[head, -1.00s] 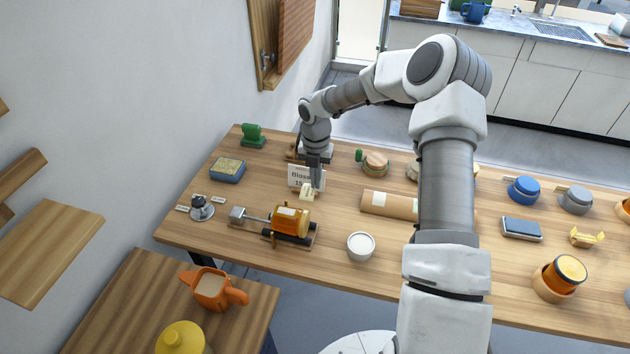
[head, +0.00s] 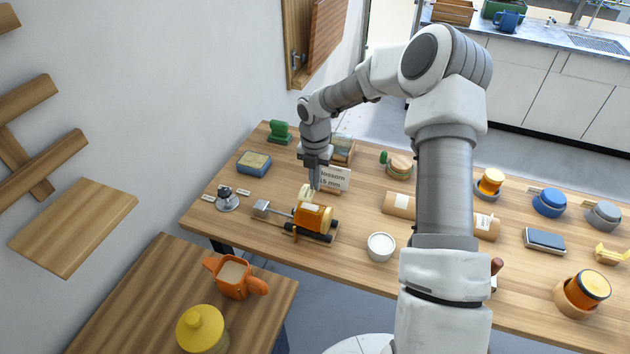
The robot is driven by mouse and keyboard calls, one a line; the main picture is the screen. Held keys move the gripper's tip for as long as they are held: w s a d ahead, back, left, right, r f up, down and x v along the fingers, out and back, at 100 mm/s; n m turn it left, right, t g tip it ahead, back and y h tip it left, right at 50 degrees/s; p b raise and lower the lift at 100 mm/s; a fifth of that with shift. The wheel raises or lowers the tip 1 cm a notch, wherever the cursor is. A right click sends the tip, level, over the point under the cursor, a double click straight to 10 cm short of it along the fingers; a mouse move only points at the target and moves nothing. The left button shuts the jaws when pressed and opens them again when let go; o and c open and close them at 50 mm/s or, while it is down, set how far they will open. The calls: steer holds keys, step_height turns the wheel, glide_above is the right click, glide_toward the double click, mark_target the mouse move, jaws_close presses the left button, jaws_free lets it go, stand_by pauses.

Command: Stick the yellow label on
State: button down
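An amber jar (head: 313,218) lies on its side on a dark roller stand (head: 318,237), with a metal rod and block (head: 262,208) at its left. My gripper (head: 314,187) points down just behind and above the jar. A small pale yellow label (head: 304,193) is at its fingertips, close to the jar's back edge. My gripper looks shut on the label. I cannot tell whether the label touches the jar. A white sign (head: 333,179) reading "Blossom" and "15 mm" stands right behind my gripper, partly hidden by it.
A white bowl (head: 381,246) stands right of the stand. A metal stamp-like tool (head: 227,199) and blue box (head: 254,163) stand left. More jars and pots fill the table's right side.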

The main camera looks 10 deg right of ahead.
mark_target(315, 208)
steer(key=shift+f+b, duration=1.7)
steer(key=shift+f, duration=1.4)
steer(key=shift+f, duration=0.5)
steer(key=c, duration=1)
jaws_free()
steer(key=shift+r, duration=0.15)
step_height(315, 208, up, 17)
steer(key=shift+r+b, duration=0.1)
steer(key=shift+b, duration=0.3)
steer(key=shift+s, duration=0.1)
